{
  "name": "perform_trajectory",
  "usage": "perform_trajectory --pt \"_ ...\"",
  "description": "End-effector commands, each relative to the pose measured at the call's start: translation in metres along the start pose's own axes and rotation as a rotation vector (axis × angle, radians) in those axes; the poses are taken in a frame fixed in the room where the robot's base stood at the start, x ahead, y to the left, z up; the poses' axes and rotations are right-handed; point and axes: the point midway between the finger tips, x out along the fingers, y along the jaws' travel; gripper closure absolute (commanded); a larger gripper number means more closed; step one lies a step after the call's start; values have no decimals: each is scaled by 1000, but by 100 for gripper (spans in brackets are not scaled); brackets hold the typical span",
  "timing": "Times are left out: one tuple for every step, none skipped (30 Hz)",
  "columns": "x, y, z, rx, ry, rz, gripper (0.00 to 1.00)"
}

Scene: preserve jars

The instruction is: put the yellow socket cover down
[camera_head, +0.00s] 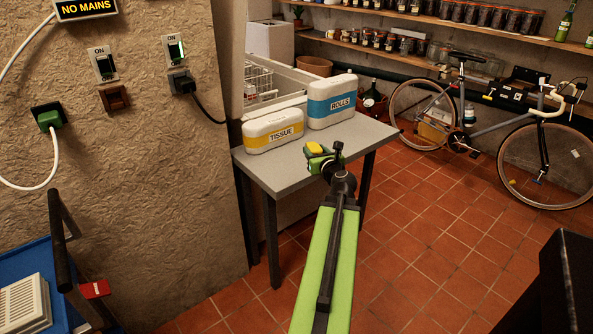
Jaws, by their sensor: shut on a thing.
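My gripper (322,160) is at the end of my green arm, in front of and over the near right part of the grey table. It is shut on the yellow socket cover (314,149), a small yellow piece partly hidden by the green jaws. The grey table (290,183) has bare top to the left of and behind my gripper. From this view I cannot tell how high the cover is above the table top.
A yellow-banded tissue pack (273,131) and a blue-banded rolls pack (332,101) stand on the table. A bicycle (470,130) leans by shelves at the right. Wall sockets and switches (104,63) are at the left. Tiled floor (400,240) is open right of the table.

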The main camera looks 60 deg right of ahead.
Motion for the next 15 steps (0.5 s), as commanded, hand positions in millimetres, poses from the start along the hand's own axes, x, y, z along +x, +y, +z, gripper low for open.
perform_trajectory --pt "17 8 -16 -3 0 4 100" --pt "25 13 -20 -2 0 4 100" --pt "35 19 -25 -1 0 4 100" --pt "42 23 -29 -2 0 4 100" --pt "49 28 -32 -3 0 4 100" --pt "58 33 -36 -2 0 4 100" --pt "64 36 -39 -2 0 3 100" --pt "69 40 -41 -2 0 3 100" --pt "75 43 -43 -2 0 3 100" --pt "78 45 -44 -1 0 2 100" --pt "80 47 -45 -1 0 2 100" --pt "82 49 -45 -1 0 1 100" --pt "84 50 -45 -2 0 1 100" --pt "84 51 -45 -1 0 1 100" --pt "84 51 -44 -1 0 1 100"
